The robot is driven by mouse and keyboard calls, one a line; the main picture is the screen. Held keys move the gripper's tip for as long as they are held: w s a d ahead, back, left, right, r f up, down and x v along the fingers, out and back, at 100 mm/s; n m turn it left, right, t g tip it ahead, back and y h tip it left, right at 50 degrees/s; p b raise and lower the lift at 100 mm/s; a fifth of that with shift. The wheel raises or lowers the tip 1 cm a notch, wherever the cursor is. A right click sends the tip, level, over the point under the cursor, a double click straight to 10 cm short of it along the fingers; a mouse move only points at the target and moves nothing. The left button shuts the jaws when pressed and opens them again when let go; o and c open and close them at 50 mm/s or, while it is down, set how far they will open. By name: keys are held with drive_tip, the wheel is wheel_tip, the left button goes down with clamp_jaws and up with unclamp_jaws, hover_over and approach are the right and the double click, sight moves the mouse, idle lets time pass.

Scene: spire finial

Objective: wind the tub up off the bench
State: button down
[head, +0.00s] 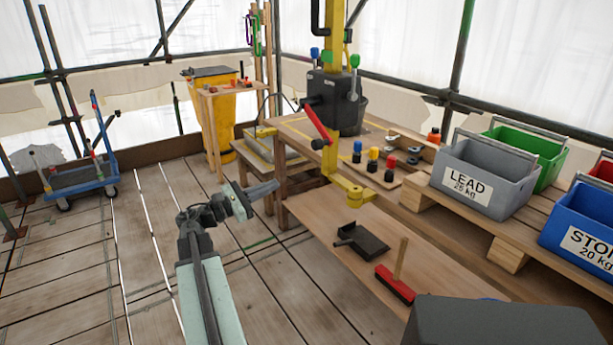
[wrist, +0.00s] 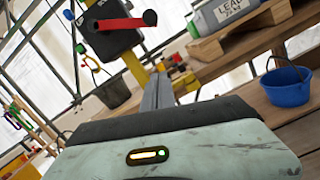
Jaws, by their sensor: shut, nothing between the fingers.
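A dark tub (head: 355,117) appears to stand on the wooden bench (head: 291,127), partly hidden behind the winch; it also shows in the wrist view (wrist: 115,93). The black winch box (head: 322,86) is fixed to a yellow post (head: 335,40). Its red crank arm (head: 317,122) slants down to a dark knob (head: 320,143). In the wrist view the red crank arm (wrist: 122,24) lies almost level, with the knob (wrist: 150,17) at its right end. My gripper (head: 276,186) is shut and empty, below and left of the crank, apart from it.
Coloured knobs (head: 373,160) sit on a board at the bench front. A dustpan (head: 362,240) and red brush (head: 395,283) lie on a lower shelf. A grey LEAD crate (head: 485,178) stands right. A blue trolley (head: 75,175) stands far left. The floor at left is mostly clear.

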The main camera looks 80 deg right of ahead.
drive_tip(key=s+d+r+g+p, duration=0.1)
drive_tip(key=s+d+r+p, duration=0.5)
drive_tip(key=s, duration=0.4)
drive_tip(key=shift+r, duration=0.8)
drive_tip(key=shift+s, duration=0.15)
